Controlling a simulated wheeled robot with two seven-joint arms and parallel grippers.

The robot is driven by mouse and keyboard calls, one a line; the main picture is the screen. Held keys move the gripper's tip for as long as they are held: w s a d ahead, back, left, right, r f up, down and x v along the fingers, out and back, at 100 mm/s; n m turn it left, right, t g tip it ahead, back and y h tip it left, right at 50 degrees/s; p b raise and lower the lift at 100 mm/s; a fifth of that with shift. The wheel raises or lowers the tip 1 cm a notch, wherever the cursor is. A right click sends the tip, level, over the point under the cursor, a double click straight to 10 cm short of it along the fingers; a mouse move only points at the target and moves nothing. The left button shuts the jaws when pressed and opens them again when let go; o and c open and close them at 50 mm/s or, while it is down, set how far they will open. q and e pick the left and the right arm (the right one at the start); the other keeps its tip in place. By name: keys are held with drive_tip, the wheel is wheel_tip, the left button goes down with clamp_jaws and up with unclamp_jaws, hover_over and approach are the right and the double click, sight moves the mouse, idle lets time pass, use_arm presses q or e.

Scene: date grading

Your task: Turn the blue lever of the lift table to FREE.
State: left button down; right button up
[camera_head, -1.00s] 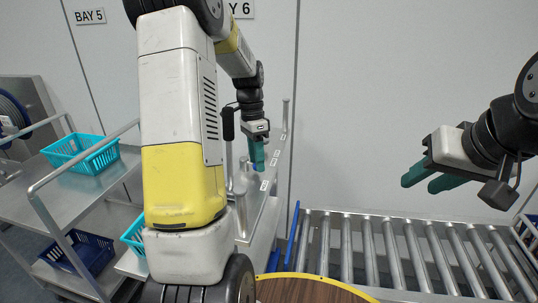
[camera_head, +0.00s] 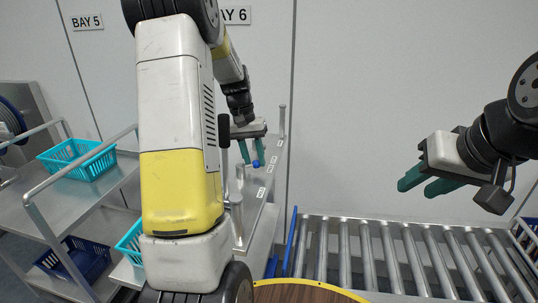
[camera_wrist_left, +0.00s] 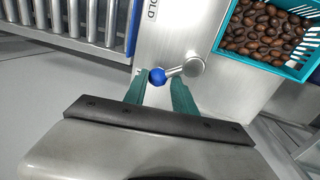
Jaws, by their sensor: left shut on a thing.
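The lift table's blue lever has a round blue knob (camera_wrist_left: 157,76) on a short metal arm from a round pivot (camera_wrist_left: 194,67) on the metal panel. My left gripper (camera_head: 252,160) is shut on the blue lever, with one green finger on each side of the knob in the left wrist view. The knob also shows at its fingertips in the head view. A partly cut-off label ending in "OLD" (camera_wrist_left: 152,10) lies above the knob in the left wrist view; FREE is not readable. My right gripper (camera_head: 425,182) is open and empty, in the air at the right.
A teal crate of dates (camera_wrist_left: 265,65) stands close to the lever's pivot. A roller conveyor (camera_head: 400,250) lies at the lower right, with a blue bar (camera_head: 290,240) at its left end. A cart (camera_head: 60,195) with crates stands at the left.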

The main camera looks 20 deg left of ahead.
sight(247, 170)
use_arm(q)
drive_tip(key=shift+w+a+n, duration=0.15)
drive_tip(key=shift+a+n, duration=0.35)
drive_tip(key=shift+n, duration=0.6)
drive_tip(key=shift+w+a+n+t, duration=0.25)
drive_tip(key=shift+w+n+t, duration=0.15)
drive_tip(key=shift+n, duration=0.5)
drive_tip(key=shift+a, duration=0.1)
drive_tip(key=c, duration=0.9)
unclamp_jaws()
drive_tip(key=shift+r, duration=0.1)
drive_tip(key=v, duration=0.7)
drive_tip(key=shift+r, duration=0.35)
